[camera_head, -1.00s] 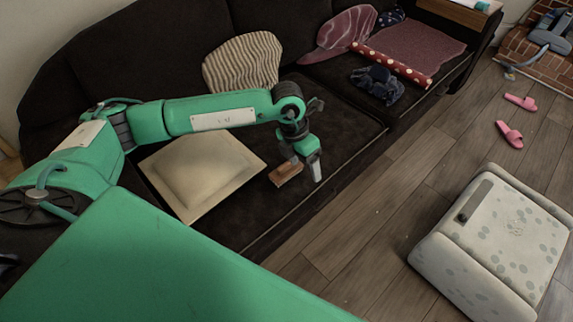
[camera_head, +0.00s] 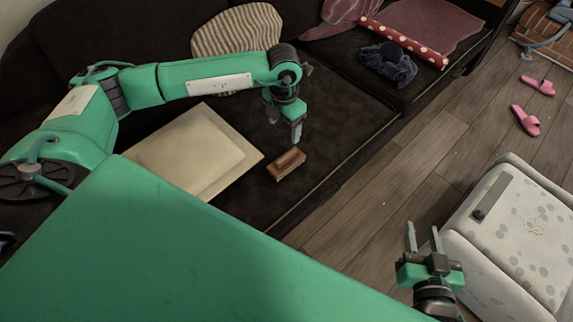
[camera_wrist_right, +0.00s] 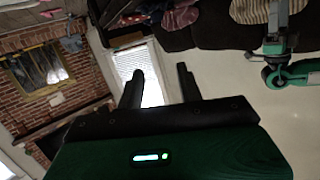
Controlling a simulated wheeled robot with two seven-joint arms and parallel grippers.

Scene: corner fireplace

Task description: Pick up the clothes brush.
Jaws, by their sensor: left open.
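The clothes brush (camera_head: 287,164) is a small brown wooden block lying on the dark sofa seat, near its front edge and beside a cream cushion. My left gripper (camera_head: 287,131) points down just above and behind the brush in the head view. It is open and holds nothing, and it looks clear of the brush. My right gripper (camera_head: 423,230) is at the lower right, far from the brush, with its two fingers apart and empty. Its fingers also show spread in the right wrist view (camera_wrist_right: 160,78). The brush cannot be made out in that view.
The cream cushion (camera_head: 195,155) lies left of the brush, and a striped cushion (camera_head: 237,32) leans on the backrest. A patterned pouf (camera_head: 520,235) stands close to my right gripper. Dark blue cloth (camera_head: 388,65) and a dotted red roll (camera_head: 403,42) lie further along the sofa.

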